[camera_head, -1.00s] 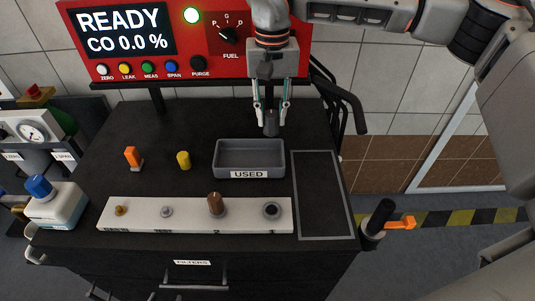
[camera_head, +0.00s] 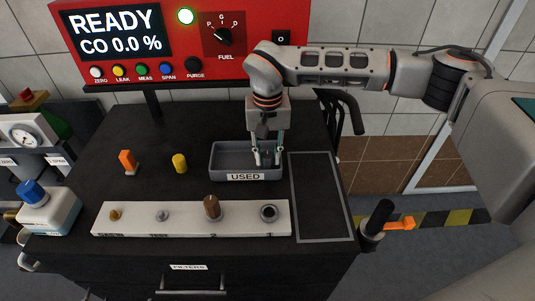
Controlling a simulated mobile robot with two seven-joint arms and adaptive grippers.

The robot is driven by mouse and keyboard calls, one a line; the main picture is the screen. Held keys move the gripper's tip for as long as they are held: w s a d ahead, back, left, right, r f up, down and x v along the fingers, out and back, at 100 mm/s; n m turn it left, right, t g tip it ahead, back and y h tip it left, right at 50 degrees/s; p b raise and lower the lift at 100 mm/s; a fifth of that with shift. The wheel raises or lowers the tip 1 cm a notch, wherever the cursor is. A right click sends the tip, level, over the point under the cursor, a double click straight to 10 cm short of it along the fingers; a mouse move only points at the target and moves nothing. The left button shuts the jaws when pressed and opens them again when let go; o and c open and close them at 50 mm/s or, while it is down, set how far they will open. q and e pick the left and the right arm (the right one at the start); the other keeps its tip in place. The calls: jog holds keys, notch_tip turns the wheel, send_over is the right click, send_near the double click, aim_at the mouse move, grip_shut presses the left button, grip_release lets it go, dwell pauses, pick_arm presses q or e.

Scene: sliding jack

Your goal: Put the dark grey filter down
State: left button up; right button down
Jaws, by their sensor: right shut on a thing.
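My right gripper (camera_head: 267,160) points down over the right part of the grey tray labelled USED (camera_head: 228,161). It is shut on the dark grey filter (camera_head: 267,158), which shows only in part between the fingers. The filter is at or inside the tray's opening; I cannot tell whether it touches the tray floor. My left gripper is not in view.
A white rack (camera_head: 190,219) in front of the tray holds a brown filter (camera_head: 212,206) and small fittings. A yellow piece (camera_head: 180,163) and an orange piece (camera_head: 127,161) stand left of the tray. The outlined area (camera_head: 320,197) on the right is empty. The red analyser panel (camera_head: 285,60) stands behind.

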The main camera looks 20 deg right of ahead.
aim_at(268, 155)
jog(key=shift+r, duration=0.1)
jog(key=c, duration=1.7)
grip_release()
notch_tip(268, 155, up, 12)
jog(key=shift+p, duration=0.35)
